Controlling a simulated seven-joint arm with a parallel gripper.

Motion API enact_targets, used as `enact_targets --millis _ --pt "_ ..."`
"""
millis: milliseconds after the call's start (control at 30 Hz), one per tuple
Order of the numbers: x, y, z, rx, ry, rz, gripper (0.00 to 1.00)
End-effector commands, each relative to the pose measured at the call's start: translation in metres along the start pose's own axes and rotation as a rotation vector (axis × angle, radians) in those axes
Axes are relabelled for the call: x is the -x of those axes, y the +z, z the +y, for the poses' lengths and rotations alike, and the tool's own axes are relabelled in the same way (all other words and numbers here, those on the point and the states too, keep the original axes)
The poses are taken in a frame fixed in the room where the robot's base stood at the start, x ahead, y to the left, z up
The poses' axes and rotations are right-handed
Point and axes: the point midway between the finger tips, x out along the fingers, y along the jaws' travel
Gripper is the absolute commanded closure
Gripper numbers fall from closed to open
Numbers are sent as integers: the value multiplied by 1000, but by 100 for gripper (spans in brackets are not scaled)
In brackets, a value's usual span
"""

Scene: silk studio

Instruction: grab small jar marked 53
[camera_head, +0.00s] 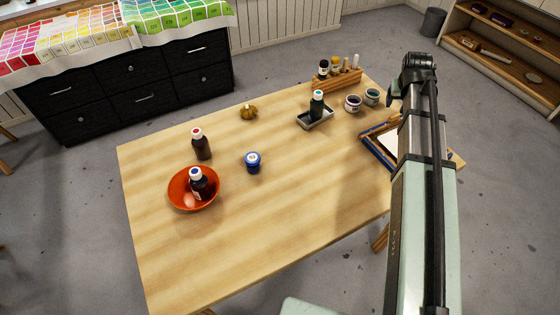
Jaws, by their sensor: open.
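Several small jars stand on the wooden table (290,195). A small blue jar (253,168) with a white mark on its lid stands near the middle. A jar with a dark purplish top (353,104) and one with a dark teal top (372,97) stand close together at the back right. No number is legible, so I cannot tell which is marked 53. My arm reaches up the right side of the view. My gripper cannot be made out; its fingertips are not visible.
A dark bottle (202,147) stands behind an orange bowl (181,200) holding another bottle (198,182). A grey tray (325,117) holds a bottle (317,104). A wooden rack (338,80), yellow lump (249,112) and frame (372,147) lie around. The front table is clear.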

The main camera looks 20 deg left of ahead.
Motion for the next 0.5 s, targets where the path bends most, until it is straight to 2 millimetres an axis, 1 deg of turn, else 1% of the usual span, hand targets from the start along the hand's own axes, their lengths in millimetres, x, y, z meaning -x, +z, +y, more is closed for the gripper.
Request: enact_targets --millis 33,67,100,167,200,267,300,367,400,467,500 --pt "9 2 -27 41 -21 -11 22" --pt "14 3 -40 64 -31 -18 22" --pt "20 6 -58 95 -45 -30 22" --pt "30 10 -84 141 -66 -46 22" --pt "37 13 -101 173 -80 -56 22" --pt "48 19 -127 220 -100 -72 22" --pt "55 23 -144 252 -114 -82 22" --pt "67 31 -168 301 -134 -98 22" --pt "75 36 -184 333 -147 -109 22" --pt "86 45 -207 383 -166 -126 22" --pt "94 52 -222 416 -178 -135 22"
